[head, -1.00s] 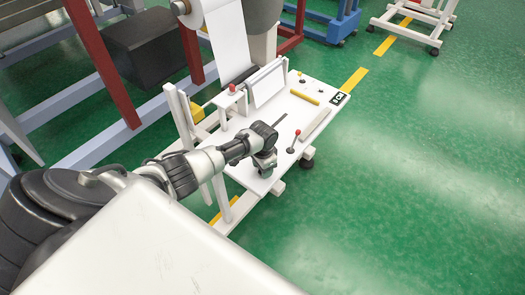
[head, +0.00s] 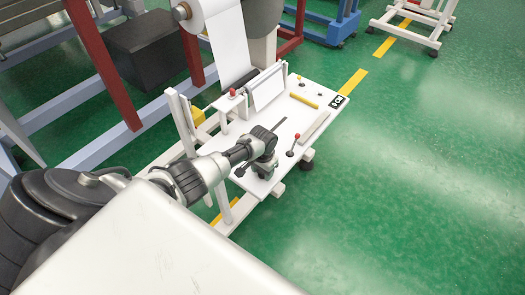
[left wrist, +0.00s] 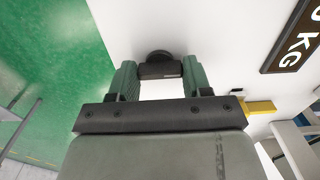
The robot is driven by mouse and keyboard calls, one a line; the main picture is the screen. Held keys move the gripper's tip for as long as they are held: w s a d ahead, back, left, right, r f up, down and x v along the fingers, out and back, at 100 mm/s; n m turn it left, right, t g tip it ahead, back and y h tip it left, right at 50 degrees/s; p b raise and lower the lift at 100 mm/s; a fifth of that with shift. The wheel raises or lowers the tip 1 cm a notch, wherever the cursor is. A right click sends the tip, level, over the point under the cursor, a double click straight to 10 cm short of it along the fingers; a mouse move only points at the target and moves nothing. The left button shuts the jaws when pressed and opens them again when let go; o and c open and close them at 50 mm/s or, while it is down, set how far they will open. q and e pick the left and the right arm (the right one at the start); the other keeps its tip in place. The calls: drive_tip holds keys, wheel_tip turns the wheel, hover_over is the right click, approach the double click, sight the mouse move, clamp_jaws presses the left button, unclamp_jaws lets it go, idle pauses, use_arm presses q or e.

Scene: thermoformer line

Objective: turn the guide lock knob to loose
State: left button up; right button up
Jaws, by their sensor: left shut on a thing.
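A dark knob (left wrist: 160,68) with a rounded base sits on the white table top in the left wrist view. My left gripper (left wrist: 160,80) has its two green fingers on either side of it, shut on it. In the head view, my left gripper (head: 263,171) points down at the near end of the white machine table (head: 290,170). The knob between its fingers is hidden there by the gripper. I cannot read a loose or tight mark. My right gripper is not in view.
A red-topped lever (head: 293,145) stands just right of my left gripper. A dark slot (head: 279,124) lies behind it. A red button (head: 233,92) sits on a small stand. A black-and-white sign (head: 338,102) is at the table's right edge. Green floor is clear to the right.

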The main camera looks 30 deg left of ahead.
use_arm(q)
drive_tip(key=shift+w, duration=0.1)
drive_tip(key=o, duration=0.9)
drive_tip(key=shift+r, duration=0.1)
wheel_tip(320, 180, up, 11)
drive_tip(key=shift+f, duration=0.15)
